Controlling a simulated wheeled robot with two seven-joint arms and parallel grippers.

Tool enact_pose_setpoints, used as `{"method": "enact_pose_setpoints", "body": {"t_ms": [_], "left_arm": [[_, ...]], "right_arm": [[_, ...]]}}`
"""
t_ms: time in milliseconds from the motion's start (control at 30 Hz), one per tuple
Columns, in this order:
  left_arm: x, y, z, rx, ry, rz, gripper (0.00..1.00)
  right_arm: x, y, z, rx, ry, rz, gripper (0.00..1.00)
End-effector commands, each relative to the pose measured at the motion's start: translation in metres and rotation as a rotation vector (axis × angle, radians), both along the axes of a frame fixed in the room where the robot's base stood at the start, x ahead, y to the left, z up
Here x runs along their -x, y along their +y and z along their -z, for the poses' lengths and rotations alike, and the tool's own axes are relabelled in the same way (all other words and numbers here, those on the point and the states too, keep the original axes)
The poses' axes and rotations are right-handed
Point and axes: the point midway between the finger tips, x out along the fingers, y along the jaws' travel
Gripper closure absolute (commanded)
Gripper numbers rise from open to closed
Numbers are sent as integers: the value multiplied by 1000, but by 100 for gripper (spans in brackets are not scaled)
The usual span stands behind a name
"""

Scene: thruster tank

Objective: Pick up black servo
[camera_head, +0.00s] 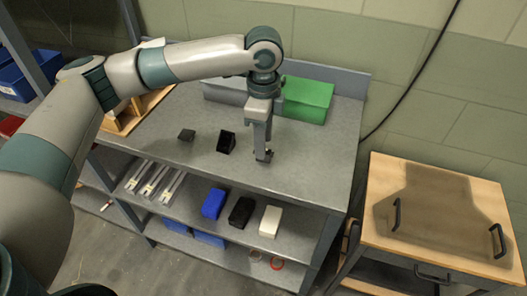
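A small black block (226,142), which looks like the black servo, lies on the grey metal tabletop (310,165). A smaller dark grey-green block (187,135) lies to its left. My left gripper (263,155) points down over the tabletop, to the right of the black block and apart from it. Its fingers are seen nearly edge-on, so I cannot tell whether they are open or shut. No object shows clearly between them. My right gripper is not in view.
A green box (307,100) stands at the back of the table behind my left gripper. On the shelf below are blue (214,204), black (241,213) and white (270,222) boxes. A wooden cabinet (435,215) stands at the right. The tabletop's right front is clear.

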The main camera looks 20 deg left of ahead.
Motion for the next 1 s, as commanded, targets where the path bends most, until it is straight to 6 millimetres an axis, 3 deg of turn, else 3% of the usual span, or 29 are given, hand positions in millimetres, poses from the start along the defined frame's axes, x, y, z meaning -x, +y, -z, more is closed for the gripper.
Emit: {"method": "enact_pose_setpoints", "body": {"t_ms": [233, 700, 867, 1000], "left_arm": [[1, 0, 21, -1, 1, 1, 62], [0, 0, 22, 0, 0, 1, 62], [0, 0, 22, 0, 0, 1, 98], [0, 0, 22, 0, 0, 1, 100]], "right_arm": [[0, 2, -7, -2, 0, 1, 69], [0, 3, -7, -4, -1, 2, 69], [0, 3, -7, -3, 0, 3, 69], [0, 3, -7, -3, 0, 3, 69]]}}
